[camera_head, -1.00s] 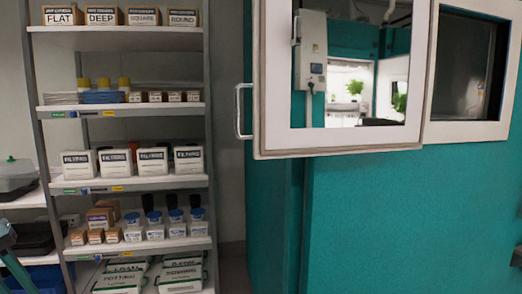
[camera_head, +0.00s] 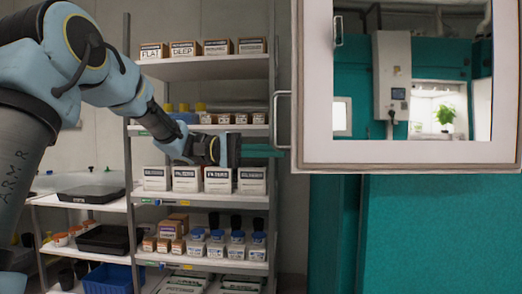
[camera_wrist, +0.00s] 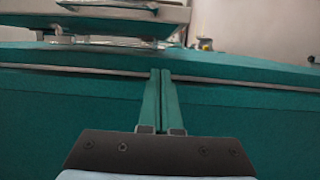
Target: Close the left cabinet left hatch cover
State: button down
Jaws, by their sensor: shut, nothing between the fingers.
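The hatch cover (camera_head: 312,155) is a pale-framed panel with a mirror-like pane at the upper right of the head view. It appears swung out from the teal cabinet (camera_head: 430,225). A metal bar handle (camera_head: 280,120) runs upright on its left edge. My gripper (camera_head: 282,152) is shut and empty, with teal fingers pointing right near the lower end of the handle. I cannot tell whether they touch it. In the wrist view my gripper's fingers (camera_wrist: 160,75) lie together over a teal surface. A pale edge with metal fittings (camera_wrist: 105,22) shows at upper left, its identity unclear.
A metal shelf rack (camera_head: 200,199) with boxes and bottles stands behind my arm. A white side table (camera_head: 85,199) with black trays and a blue bin (camera_head: 112,279) is at the left. A narrow gap separates rack and cabinet.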

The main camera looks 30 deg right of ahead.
aim_at(293, 154)
jog(key=s, duration=0.2)
jog(key=s+p, duration=0.1)
jog(key=s, duration=0.1)
jog(key=s+d, duration=0.1)
jog(key=shift+s+r, duration=0.1)
jog(key=shift+s, duration=0.3)
jog(key=shift+s+a, duration=0.35)
jog(key=shift+s, duration=0.1)
